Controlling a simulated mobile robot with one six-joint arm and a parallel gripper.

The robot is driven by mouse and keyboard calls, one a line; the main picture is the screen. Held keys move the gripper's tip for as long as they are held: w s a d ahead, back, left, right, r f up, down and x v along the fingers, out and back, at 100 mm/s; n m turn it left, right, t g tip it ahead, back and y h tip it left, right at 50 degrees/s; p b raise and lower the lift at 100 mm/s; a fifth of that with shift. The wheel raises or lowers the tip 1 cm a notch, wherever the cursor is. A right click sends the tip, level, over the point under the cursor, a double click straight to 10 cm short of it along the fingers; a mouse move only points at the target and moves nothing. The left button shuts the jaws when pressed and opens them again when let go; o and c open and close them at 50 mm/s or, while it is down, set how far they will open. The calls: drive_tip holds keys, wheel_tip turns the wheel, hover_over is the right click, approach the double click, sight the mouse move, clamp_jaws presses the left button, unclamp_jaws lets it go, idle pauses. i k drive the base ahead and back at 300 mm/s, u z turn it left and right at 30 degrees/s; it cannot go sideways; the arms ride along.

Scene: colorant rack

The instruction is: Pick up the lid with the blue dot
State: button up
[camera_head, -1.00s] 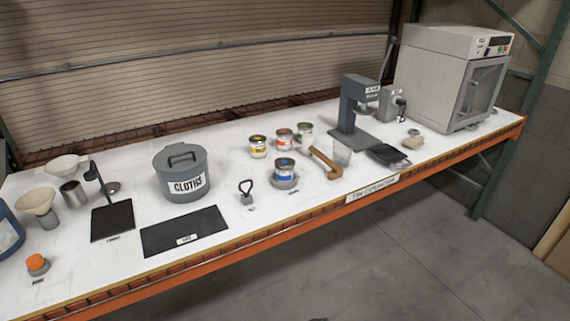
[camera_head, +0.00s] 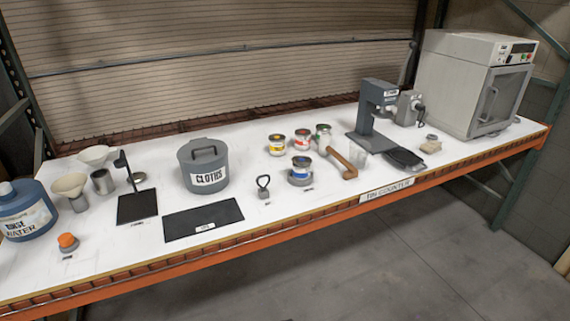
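A small tin with a blue label (camera_head: 300,171) stands on a grey round base near the front middle of the white counter. Behind it stand three more small tins: one with a yellow label (camera_head: 277,145), one with a red label (camera_head: 302,140) and one with a green label (camera_head: 323,137). The tin tops are too small to read, and I cannot make out a lid with a blue dot for certain. My gripper is not in view.
A grey CLOTHS bin (camera_head: 204,172) and a black mat (camera_head: 203,220) lie left of the tins. A wooden-handled tool (camera_head: 342,163), a clear cup (camera_head: 358,157) and a grey press (camera_head: 377,110) stand right. The white counter's (camera_head: 110,262) front left is mostly bare.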

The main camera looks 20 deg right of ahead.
sight(298, 159)
drive_tip(key=u, duration=0.65)
drive_tip(key=k, duration=1.25)
drive_tip(key=u, duration=0.5)
drive_tip(key=i, duration=1)
drive_tip(key=u, duration=0.05)
